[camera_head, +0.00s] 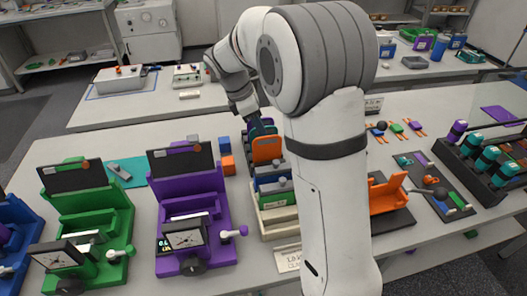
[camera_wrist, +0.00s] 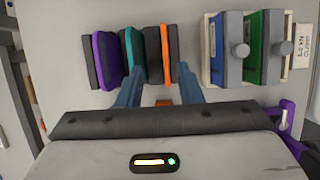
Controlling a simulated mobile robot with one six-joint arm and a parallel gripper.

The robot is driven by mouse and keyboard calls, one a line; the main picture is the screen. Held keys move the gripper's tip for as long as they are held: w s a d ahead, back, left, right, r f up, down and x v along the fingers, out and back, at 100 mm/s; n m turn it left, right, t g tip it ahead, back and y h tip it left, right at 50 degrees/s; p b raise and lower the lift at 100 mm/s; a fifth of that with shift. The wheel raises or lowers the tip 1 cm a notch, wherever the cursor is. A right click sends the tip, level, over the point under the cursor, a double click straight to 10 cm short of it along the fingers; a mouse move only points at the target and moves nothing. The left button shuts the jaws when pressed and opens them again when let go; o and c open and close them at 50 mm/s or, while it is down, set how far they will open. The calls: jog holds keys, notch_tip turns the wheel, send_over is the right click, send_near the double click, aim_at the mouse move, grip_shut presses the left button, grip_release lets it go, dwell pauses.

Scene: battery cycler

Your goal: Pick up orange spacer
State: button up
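The orange spacer (camera_head: 266,149) stands upright as a thin panel near the middle of the table in the head view, beside the white arm. In the wrist view it is seen edge-on as a narrow orange strip (camera_wrist: 165,50). My gripper (camera_wrist: 160,72) is open, with its two blue fingers apart. The orange strip and a dark plate (camera_wrist: 152,52) lie between the finger lines, near the tips. The left fingertip is close to a teal slab (camera_wrist: 136,48); contact cannot be told. In the head view the arm partly hides the gripper.
A purple slab (camera_wrist: 106,58) stands left of the teal one. Blue (camera_wrist: 226,50) and green (camera_wrist: 262,48) blocks with grey knobs stand at right. Purple (camera_head: 190,210) and green (camera_head: 85,222) fixtures fill the table's left, with an orange holder (camera_head: 386,195) right of the arm.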

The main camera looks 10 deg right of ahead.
aim_at(267, 137)
jog(key=x, duration=0.7)
jog(key=shift+s+d+f+p, duration=0.2)
jog(key=shift+s+f+p, duration=0.1)
jog(key=shift+s+p, duration=0.1)
jog(key=shift+c, duration=0.4)
grip_shut()
